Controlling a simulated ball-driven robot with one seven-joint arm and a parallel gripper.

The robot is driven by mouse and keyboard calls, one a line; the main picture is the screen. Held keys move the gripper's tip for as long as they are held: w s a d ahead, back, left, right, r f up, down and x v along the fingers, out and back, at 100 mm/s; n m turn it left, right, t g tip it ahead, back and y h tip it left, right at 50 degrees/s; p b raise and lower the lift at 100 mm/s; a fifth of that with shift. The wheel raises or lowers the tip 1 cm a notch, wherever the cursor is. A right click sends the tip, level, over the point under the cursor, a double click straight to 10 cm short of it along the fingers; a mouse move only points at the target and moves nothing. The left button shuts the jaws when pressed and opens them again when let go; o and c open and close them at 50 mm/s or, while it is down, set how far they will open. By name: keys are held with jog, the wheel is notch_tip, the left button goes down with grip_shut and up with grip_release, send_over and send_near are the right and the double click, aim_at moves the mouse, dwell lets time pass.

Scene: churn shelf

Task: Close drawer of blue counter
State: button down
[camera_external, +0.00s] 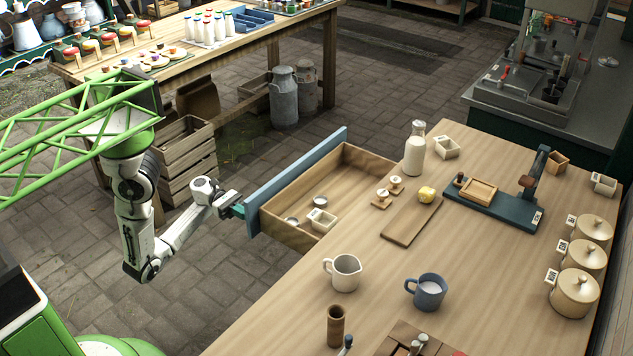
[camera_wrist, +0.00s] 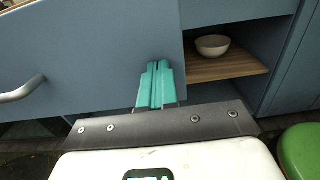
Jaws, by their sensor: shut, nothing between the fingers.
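The blue counter has a wooden top (camera_external: 460,220) and one drawer (camera_external: 345,167) pulled out, with a blue front panel (camera_external: 297,178). Small pale cups and dishes lie inside the drawer. My gripper (camera_external: 238,210) is shut and empty at the outer face of the drawer front, near its lower left end. In the wrist view my teal fingers (camera_wrist: 157,85) are together against or just in front of the blue panel (camera_wrist: 95,50), near its right edge. Whether they touch it I cannot tell. A metal handle (camera_wrist: 22,90) is on the panel to the left, apart from my fingers.
An open shelf with a white bowl (camera_wrist: 212,45) is right of the panel in the wrist view. A milk bottle (camera_external: 414,150), mugs (camera_external: 343,272) and a board (camera_external: 412,221) stand on the counter. Wooden crates (camera_external: 188,160) and milk cans (camera_external: 284,97) are behind my arm.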

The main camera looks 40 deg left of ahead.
jog(key=p, duration=0.8)
send_near(289, 240)
jog(key=d, duration=0.1)
jog(key=d+r, duration=0.1)
jog(key=d, duration=0.1)
jog(key=d+r, duration=0.1)
jog(key=shift+s+d, duration=0.25)
jog(key=shift+s, duration=0.05)
jog(key=d+p, duration=0.2)
jog(key=d, duration=1.8)
jog(key=shift+d+f, duration=0.35)
jog(key=shift+d, duration=0.2)
jog(key=a+p, duration=0.2)
jog(key=a, duration=1.2)
jog(key=shift+a+f, duration=0.1)
jog(key=shift+a, duration=0.3)
jog(key=shift+p, duration=0.35)
